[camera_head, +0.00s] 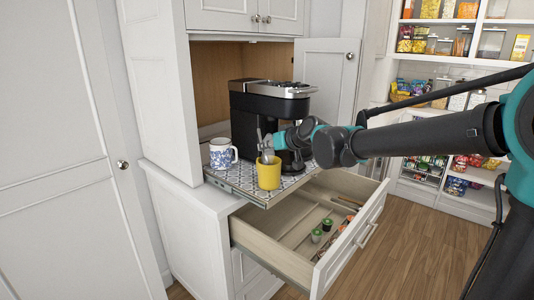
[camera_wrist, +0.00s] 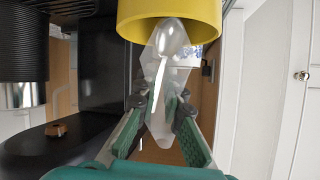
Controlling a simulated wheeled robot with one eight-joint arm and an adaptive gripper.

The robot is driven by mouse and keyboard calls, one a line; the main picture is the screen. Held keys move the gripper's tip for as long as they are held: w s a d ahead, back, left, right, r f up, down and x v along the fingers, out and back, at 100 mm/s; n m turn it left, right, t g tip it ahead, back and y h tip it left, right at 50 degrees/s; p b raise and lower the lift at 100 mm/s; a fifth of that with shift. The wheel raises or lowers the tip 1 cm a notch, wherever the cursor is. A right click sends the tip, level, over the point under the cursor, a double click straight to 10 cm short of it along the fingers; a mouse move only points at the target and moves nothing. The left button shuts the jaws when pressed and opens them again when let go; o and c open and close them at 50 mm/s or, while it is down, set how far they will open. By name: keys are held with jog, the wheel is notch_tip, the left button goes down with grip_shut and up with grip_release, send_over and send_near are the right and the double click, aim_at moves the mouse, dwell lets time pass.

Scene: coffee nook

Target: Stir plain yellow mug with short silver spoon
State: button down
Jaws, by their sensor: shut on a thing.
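The plain yellow mug (camera_head: 268,175) stands upright near the front edge of the patterned pull-out tray, and its rim also shows at the top of the wrist view (camera_wrist: 170,22). My gripper (camera_head: 267,143) is right above the mug's mouth. In the wrist view my gripper (camera_wrist: 160,102) is shut on the short silver spoon (camera_wrist: 160,75). The spoon's bowl overlaps the mug's opening there. I cannot tell how deep it reaches. A clear, angular shape surrounds the spoon in that view. In the head view the spoon is hard to make out.
A blue-and-white mug (camera_head: 221,154) stands left of the yellow mug on the tray (camera_head: 234,184). A black coffee machine (camera_head: 262,104) stands behind. Below, an open drawer (camera_head: 285,232) holds green-topped pods (camera_head: 317,236). An open cabinet door (camera_head: 328,75) is at the back right.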

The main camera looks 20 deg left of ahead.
aim_at(260, 134)
jog(key=shift+w+a+r, duration=0.3)
jog(key=shift+w+r, duration=0.05)
jog(key=shift+r, duration=0.3)
jog(key=shift+w+a+r, duration=0.25)
jog(key=shift+w+r, duration=0.15)
jog(key=shift+r, duration=0.2)
jog(key=shift+w+a+r, duration=0.3)
jog(key=shift+w+r, duration=0.05)
jog(key=shift+r, duration=0.3)
jog(key=shift+r, duration=0.1)
jog(key=shift+r, duration=2.45)
jog(key=shift+d, duration=0.1)
